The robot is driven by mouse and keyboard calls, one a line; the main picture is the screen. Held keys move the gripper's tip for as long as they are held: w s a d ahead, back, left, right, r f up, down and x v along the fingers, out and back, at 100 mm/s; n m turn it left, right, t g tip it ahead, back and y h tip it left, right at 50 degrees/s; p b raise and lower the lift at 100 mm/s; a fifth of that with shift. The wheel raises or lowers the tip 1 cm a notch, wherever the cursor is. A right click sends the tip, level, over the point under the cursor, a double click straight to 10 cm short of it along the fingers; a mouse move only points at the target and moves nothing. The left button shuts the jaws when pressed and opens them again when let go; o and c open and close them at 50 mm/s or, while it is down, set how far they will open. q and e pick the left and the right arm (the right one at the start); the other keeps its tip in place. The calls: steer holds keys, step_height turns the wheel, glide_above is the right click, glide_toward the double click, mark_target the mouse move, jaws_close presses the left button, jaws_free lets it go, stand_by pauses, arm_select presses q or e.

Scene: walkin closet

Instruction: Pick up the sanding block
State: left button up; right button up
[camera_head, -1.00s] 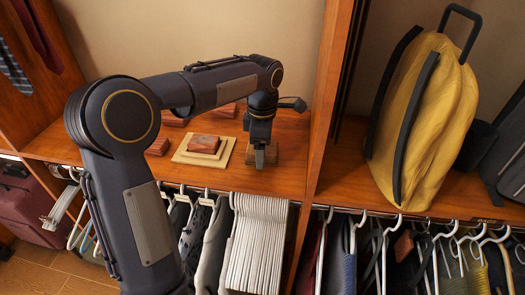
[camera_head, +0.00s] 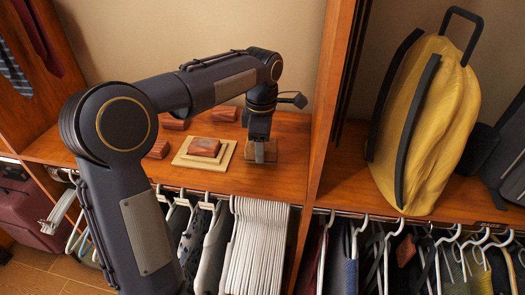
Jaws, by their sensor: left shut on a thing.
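The sanding block, a small brown block (camera_head: 271,152), is at the right end of the left shelf bay. My left gripper (camera_head: 260,156) points down at it and is shut on it. The fingers cover the middle of the block, and its sides show to the left and right of them. I cannot tell whether the block is touching the shelf or just above it. My right gripper is not in view.
A reddish block (camera_head: 204,147) lies on stacked tan sheets (camera_head: 184,160) left of my gripper. Several similar blocks lie around it on the wooden shelf (camera_head: 287,180). An upright divider (camera_head: 326,110) stands close on the right, with a yellow backpack (camera_head: 425,130) beyond. Hangers hang below.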

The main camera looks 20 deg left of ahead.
arm_select(q)
step_height(320, 180, up, 5)
steer(key=shift+r, duration=0.1)
steer(key=s+a+b, duration=0.5)
steer(key=s+a, duration=0.6)
steer(key=s, duration=0.5)
steer(key=shift+a, duration=0.25)
